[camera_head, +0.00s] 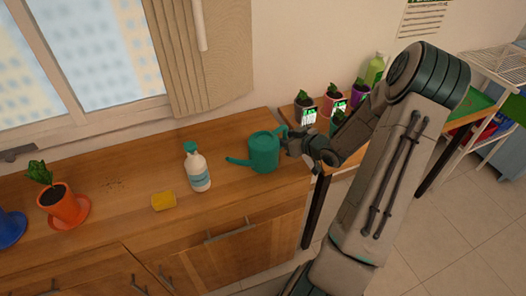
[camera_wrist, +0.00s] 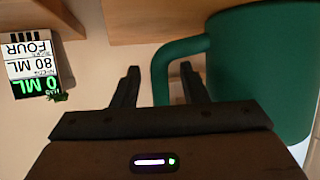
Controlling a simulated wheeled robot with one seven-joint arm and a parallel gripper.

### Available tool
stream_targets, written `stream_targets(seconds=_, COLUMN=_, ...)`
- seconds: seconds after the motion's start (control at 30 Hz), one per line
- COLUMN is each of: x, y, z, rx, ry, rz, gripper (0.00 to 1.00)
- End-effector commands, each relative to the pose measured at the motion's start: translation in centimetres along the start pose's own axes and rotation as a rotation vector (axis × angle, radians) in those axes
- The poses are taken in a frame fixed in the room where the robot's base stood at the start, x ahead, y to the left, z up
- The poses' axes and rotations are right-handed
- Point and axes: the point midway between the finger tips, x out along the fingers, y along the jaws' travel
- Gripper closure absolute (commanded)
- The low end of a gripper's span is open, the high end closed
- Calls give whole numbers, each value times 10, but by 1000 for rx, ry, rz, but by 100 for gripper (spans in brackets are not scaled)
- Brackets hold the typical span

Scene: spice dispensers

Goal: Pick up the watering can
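The green watering can (camera_head: 264,153) stands upright on the wooden counter, its spout pointing left and its handle to the right. My gripper (camera_head: 291,141) is at the handle side in the head view. In the wrist view the can's body (camera_wrist: 268,70) fills the upper right. Its handle (camera_wrist: 161,75) runs between the two fingers of my gripper (camera_wrist: 161,84). The fingers are apart, with a visible gap on each side of the handle. The right finger appears to be inside the handle loop. The lower end of the handle is hidden behind my gripper.
An orange pot (camera_head: 65,207) with a plant is farther left. Small labelled pots (camera_head: 305,112) stand on a lower table behind my arm.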

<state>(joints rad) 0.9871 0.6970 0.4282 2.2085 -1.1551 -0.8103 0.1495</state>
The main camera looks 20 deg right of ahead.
Motion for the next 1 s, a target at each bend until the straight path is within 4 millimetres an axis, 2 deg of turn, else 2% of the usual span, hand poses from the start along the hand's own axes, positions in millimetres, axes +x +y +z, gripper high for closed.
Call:
stream_targets(seconds=0.03, x=0, y=0, z=0, rx=0, ry=0, rz=0, gripper=74)
stream_targets(seconds=0.13, x=0, y=0, z=0, rx=0, ry=0, rz=0, gripper=100)
stream_targets(seconds=0.63, x=-2, y=0, z=-5, rx=0, ry=2, rz=0, gripper=100)
stream_targets(seconds=0.77, x=-6, y=0, z=-15, rx=-2, ry=3, rz=1, gripper=100)
stream_targets(seconds=0.93, x=-16, y=0, z=-39, rx=-5, ry=4, rz=1, gripper=100)
stream_targets(seconds=0.97, x=-19, y=0, z=-43, rx=-5, ry=3, rz=2, gripper=100)
stream_targets(seconds=1.0, x=-30, y=-1, z=-42, rx=-2, ry=1, rz=5, gripper=100)
